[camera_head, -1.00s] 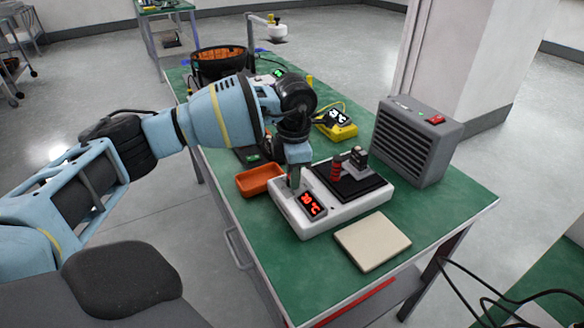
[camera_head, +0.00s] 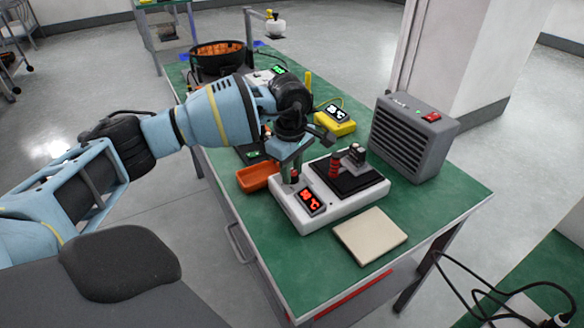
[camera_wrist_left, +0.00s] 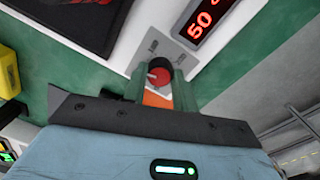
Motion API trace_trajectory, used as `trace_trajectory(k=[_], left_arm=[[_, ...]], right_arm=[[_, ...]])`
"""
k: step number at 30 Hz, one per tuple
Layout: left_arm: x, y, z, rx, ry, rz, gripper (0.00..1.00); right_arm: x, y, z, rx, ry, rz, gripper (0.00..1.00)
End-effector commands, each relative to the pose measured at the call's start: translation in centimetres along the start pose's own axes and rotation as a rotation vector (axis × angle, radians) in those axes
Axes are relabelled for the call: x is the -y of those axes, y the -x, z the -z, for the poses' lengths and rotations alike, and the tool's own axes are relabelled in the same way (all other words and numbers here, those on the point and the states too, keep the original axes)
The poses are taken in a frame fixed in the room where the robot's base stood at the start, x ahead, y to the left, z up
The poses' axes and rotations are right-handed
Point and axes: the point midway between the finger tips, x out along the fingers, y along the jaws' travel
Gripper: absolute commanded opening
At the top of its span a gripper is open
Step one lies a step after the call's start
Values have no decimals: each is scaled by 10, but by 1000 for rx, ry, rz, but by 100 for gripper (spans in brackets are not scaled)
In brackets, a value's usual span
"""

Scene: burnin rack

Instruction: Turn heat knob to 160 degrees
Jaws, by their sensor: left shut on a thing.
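The white hot plate device (camera_head: 345,208) stands on the green table, with a red digital display (camera_head: 310,200) on its front. In the left wrist view the display (camera_wrist_left: 200,18) reads 50. The red heat knob (camera_wrist_left: 160,75) with a white pointer mark sits on a grey plate beside the display. My left gripper (camera_head: 292,177) is at the knob, pointing down from above. In the left wrist view its green fingers (camera_wrist_left: 160,90) stand on both sides of the knob, shut on it. My right gripper is not in view.
An orange tray (camera_head: 254,179) lies left of the device, close to my gripper. A beige pad (camera_head: 370,236) lies in front. A grey heater box (camera_head: 412,137) stands right. A yellow meter (camera_head: 336,124) and a black round basket (camera_head: 217,60) are farther back.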

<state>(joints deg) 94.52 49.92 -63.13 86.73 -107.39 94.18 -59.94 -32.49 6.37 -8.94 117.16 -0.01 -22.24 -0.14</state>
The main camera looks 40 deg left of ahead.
Motion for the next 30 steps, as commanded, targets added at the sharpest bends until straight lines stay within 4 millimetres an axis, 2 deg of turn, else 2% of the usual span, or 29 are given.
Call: trace_trajectory(k=[18,30], left_arm=[[-2,2,1,28,-579,-7,5],[-2,2,1,42,-871,-7,5]], right_arm=[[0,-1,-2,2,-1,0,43],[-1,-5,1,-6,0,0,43]])
